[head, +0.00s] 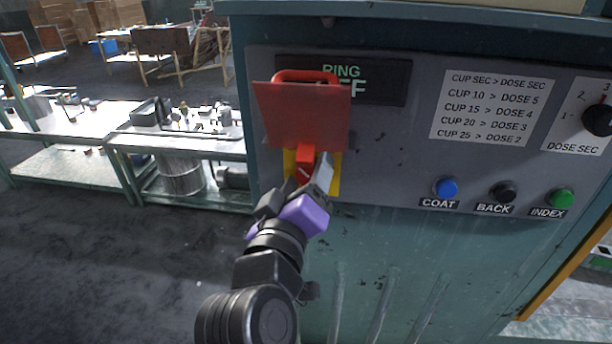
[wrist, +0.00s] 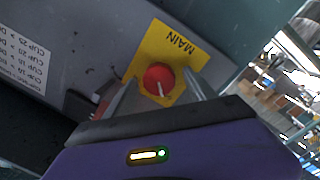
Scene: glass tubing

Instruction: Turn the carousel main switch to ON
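The main switch is a red knob (head: 304,157) on a yellow plate (head: 335,174) at the left of the control panel. In the wrist view, the knob (wrist: 158,78) carries a pale mark and the plate (wrist: 176,42) reads MAIN. My gripper (head: 307,178) is at the knob, coming from below. In the wrist view, its two fingers (wrist: 158,90) stand apart on either side of the knob, with some room visible beside it. A red flap (head: 302,115) sticks out above the switch and partly hides a dark sign (head: 385,82) showing "RING" and "FF".
Blue (head: 446,187), black (head: 502,192) and green (head: 561,197) buttons sit to the right on the panel. A black dial (head: 598,120) is at the far right. Workbenches (head: 180,143) stand on the left, with open floor in front.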

